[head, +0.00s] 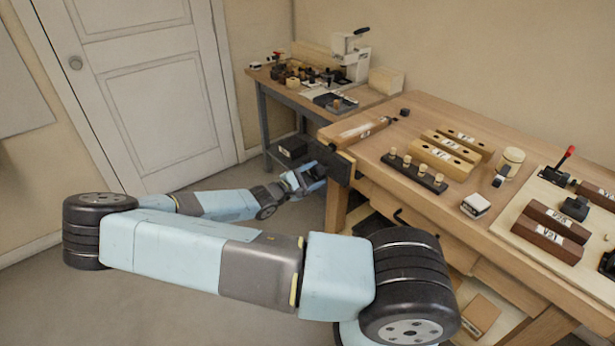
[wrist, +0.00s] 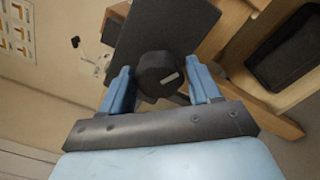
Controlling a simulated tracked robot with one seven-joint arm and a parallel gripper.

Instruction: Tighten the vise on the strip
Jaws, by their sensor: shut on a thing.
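The vise (head: 340,166) is a dark plate on the left end of the wooden bench; its dark face (wrist: 165,28) fills the top of the wrist view. A dark round vise knob (wrist: 158,72) stands out from that face. My gripper (head: 316,178) is at the vise, low beside the bench end. In the wrist view its two blue fingers (wrist: 160,90) stand on either side of the knob, shut on it. A pale labelled wooden piece (head: 360,131), perhaps the strip, lies at the bench's left end above the vise. I cannot tell how tightly the jaws hold it.
Labelled wooden blocks (head: 444,156), a dark rack of pegs (head: 414,174) and a board with brown blocks (head: 520,222) are on the bench. A second table (head: 285,91) with small equipment stands behind. Shelves lie under the bench. The floor (head: 130,300) left of it is clear.

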